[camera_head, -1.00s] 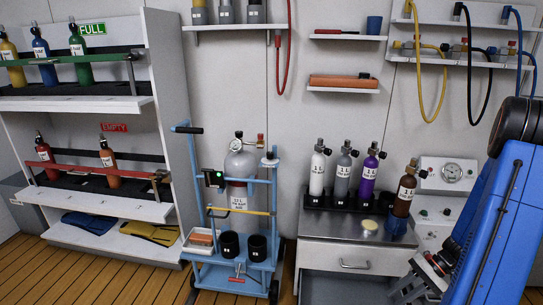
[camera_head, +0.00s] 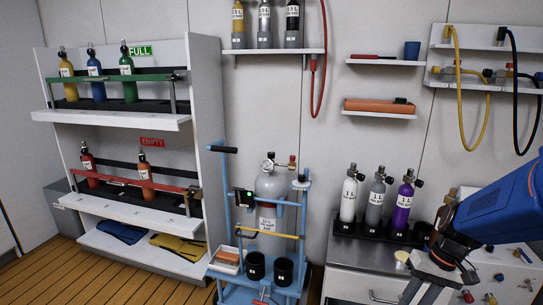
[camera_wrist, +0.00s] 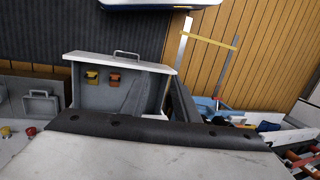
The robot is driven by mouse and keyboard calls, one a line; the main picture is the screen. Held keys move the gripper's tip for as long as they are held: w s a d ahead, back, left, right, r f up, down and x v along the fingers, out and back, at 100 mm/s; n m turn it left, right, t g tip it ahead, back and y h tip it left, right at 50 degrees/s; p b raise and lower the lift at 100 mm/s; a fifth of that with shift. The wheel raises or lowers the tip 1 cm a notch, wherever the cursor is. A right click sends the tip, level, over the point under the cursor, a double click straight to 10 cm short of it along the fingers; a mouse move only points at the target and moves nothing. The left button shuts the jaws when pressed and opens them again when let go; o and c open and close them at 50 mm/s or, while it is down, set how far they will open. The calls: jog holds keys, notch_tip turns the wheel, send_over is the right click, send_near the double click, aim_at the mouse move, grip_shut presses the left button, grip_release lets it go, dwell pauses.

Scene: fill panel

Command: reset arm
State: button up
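My arm's blue link enters from the right edge in the head view. My gripper (camera_head: 436,284) is at the lower right, above the front of the grey bench, partly cut off by the bottom edge. I see nothing held in it, but its fingertips are not clear.
White, grey and purple bottles stand in a black rack (camera_head: 372,232) on the bench. A blue trolley (camera_head: 245,292) with a large grey cylinder (camera_head: 270,188) stands left of it. The FULL/EMPTY shelf unit (camera_head: 207,110) is at far left. Hoses hang at upper right.

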jog(key=s+a+r+n+t+h, duration=0.2)
jog(key=s+a+r+t, duration=0.3)
jog(key=s+a+r, duration=0.3)
notch_tip(320, 180, up, 4)
jog(key=shift+s+f+h, duration=0.25)
jog(key=shift+s+h, duration=0.35)
jog(key=shift+s, duration=0.65)
